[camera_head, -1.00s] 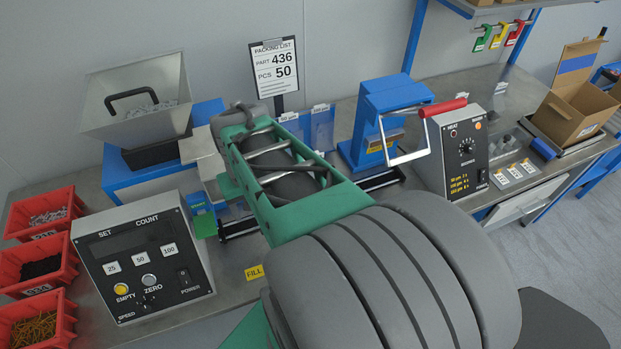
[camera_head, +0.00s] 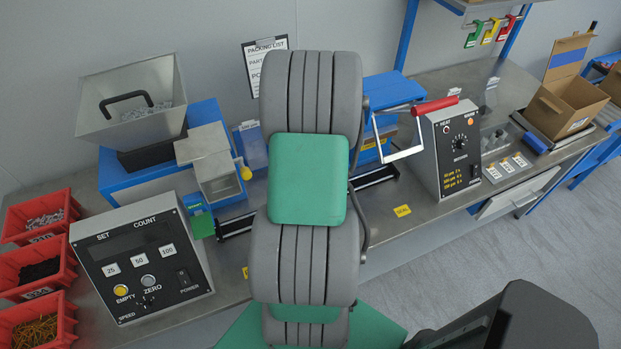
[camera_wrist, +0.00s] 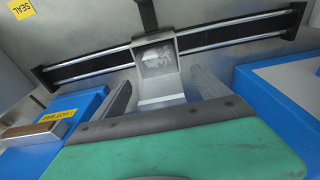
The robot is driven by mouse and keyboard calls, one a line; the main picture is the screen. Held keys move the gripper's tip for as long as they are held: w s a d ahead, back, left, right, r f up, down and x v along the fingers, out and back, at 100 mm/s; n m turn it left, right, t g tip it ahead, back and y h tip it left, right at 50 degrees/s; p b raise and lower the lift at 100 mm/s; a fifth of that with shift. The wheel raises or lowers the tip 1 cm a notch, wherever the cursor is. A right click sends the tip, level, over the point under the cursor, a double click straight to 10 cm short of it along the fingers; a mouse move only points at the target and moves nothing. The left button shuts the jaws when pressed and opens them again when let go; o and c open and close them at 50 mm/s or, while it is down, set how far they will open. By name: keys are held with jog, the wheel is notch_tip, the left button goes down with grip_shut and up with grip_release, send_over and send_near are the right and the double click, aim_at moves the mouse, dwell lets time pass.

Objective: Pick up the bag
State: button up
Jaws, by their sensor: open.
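My gripper (camera_wrist: 164,82) shows in the wrist view, its two grey fingers spread and its green palm at the bottom. Beyond and between the fingertips, at a black-ended twin rail (camera_wrist: 82,66), is a pale grey boxlike form (camera_wrist: 157,54) with whitish contents; it may be the bag, but I cannot tell for sure. The fingers do not look closed on it. In the head view my arm hides the gripper and the middle of the rail (camera_head: 236,224). A translucent blue bag-like sheet (camera_head: 254,150) stands behind the metal chute (camera_head: 212,165).
The counter box (camera_head: 140,258) and red bins (camera_head: 43,215) are at left. The blue sealer (camera_head: 390,90), red-handled lever (camera_head: 436,106) and heat control box (camera_head: 457,148) are right of my arm. An open carton (camera_head: 565,110) sits far right. Bare bench lies near the SEAL label (camera_head: 402,210).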

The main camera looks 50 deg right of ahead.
jog(key=f, duration=0.3)
jog(key=shift+w+d+f+p, duration=0.1)
jog(key=shift+d+f+p, duration=0.1)
jog(key=shift+f+p, duration=0.15)
jog(key=shift+c, duration=0.5)
jog(key=c, duration=1.4)
